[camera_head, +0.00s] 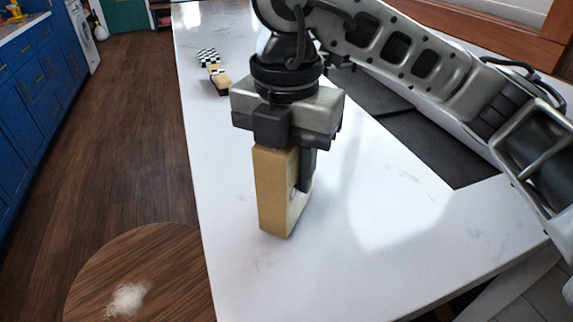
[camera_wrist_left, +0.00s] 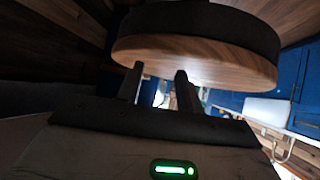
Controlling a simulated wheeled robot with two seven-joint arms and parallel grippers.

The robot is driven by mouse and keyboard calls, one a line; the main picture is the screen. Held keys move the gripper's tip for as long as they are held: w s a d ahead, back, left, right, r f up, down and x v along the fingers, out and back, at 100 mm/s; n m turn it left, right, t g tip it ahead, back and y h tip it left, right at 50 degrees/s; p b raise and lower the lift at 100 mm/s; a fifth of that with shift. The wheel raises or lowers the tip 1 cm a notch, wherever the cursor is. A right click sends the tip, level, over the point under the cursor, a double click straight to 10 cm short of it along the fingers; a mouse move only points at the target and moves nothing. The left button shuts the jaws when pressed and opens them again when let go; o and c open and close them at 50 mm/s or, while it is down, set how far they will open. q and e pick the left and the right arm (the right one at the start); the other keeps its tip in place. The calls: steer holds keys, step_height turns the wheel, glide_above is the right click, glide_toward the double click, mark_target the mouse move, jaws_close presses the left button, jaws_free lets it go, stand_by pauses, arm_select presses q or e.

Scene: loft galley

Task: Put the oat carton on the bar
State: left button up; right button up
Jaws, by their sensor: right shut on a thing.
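The oat carton (camera_head: 275,192) is a tan, upright box with a paler side. It is at the white marble bar (camera_head: 400,255); I cannot tell whether its base touches the surface. My right gripper (camera_head: 293,165) comes down from above and is shut on the top part of the carton, hiding its upper end. My left gripper (camera_wrist_left: 158,85) shows only in the left wrist view. Its two fingers stand apart with nothing between them, close to the edge of a round wooden top.
A round wooden table (camera_head: 165,265) with a white powdery patch (camera_head: 127,298) stands at the lower left. A checkered item (camera_head: 208,58) and a tan and black item (camera_head: 219,80) lie farther back on the bar. A dark recessed area (camera_head: 425,145) lies right. The bar's front is clear.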

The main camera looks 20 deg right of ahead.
steer(key=shift+f, duration=0.2)
steer(key=shift+f, duration=0.25)
steer(key=o, duration=1)
steer(key=shift+r, duration=0.15)
step_height(320, 180, up, 12)
steer(key=shift+r+p, duration=0.15)
steer(key=shift+p, duration=0.25)
steer(key=shift+a, duration=0.1)
